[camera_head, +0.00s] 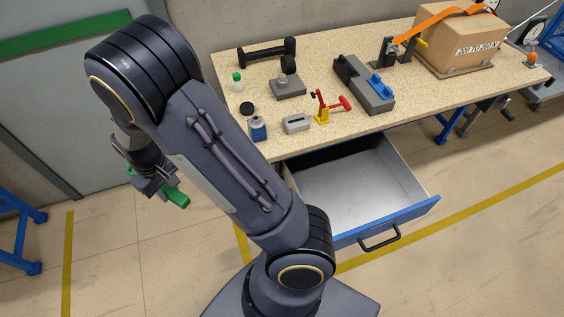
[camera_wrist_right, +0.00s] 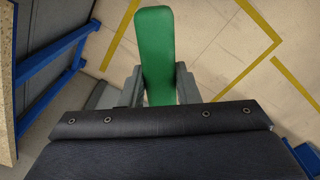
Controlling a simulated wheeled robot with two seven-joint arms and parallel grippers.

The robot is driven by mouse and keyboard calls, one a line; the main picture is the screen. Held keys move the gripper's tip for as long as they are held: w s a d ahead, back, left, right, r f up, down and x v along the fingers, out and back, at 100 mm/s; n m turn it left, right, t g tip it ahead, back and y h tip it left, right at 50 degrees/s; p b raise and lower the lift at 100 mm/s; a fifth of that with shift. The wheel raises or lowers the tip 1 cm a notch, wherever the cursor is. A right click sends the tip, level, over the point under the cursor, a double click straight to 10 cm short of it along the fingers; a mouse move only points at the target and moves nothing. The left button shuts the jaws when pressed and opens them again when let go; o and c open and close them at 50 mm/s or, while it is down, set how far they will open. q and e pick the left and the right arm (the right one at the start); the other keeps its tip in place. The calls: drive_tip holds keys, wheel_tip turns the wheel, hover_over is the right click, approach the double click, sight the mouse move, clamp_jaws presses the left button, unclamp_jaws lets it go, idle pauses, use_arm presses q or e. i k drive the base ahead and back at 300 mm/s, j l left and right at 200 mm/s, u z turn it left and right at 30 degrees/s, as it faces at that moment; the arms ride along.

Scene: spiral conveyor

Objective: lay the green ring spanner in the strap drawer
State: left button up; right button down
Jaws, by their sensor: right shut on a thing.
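The green ring spanner (camera_head: 178,197) is held in my right gripper (camera_head: 157,184), left of the table in the head view. Only parts of it show there; the gripper hides its middle. In the right wrist view, the green spanner (camera_wrist_right: 156,50) stands between the two grey fingers of the right gripper (camera_wrist_right: 159,88), which is shut on it. The drawer (camera_head: 400,217), with a blue front and black handle, is pulled open below the table. Its visible pale floor is bare. The spanner is well to the left of the drawer. My left gripper is not in view.
The workbench (camera_head: 330,50) bears a cardboard box (camera_head: 460,42) with an orange strap, a grey block with a blue part (camera_head: 365,85), a red and yellow clamp (camera_head: 328,105), a blue bottle (camera_head: 257,128) and a black dumbbell-like bar (camera_head: 266,51). A blue frame (camera_head: 20,225) stands at far left.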

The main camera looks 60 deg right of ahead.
sight(354, 182)
drive_tip(key=k+l+u, duration=0.15)
drive_tip(key=k+u, duration=0.15)
drive_tip(key=k+l+u, duration=0.1)
drive_tip(key=k+u, duration=0.2)
drive_tip(key=k+z, duration=0.1)
drive_tip(key=z, duration=0.3)
drive_tip(key=k+l+z, duration=0.1)
drive_tip(key=z, duration=0.25)
drive_tip(key=k+l+z, duration=0.1)
drive_tip(key=z, duration=0.3)
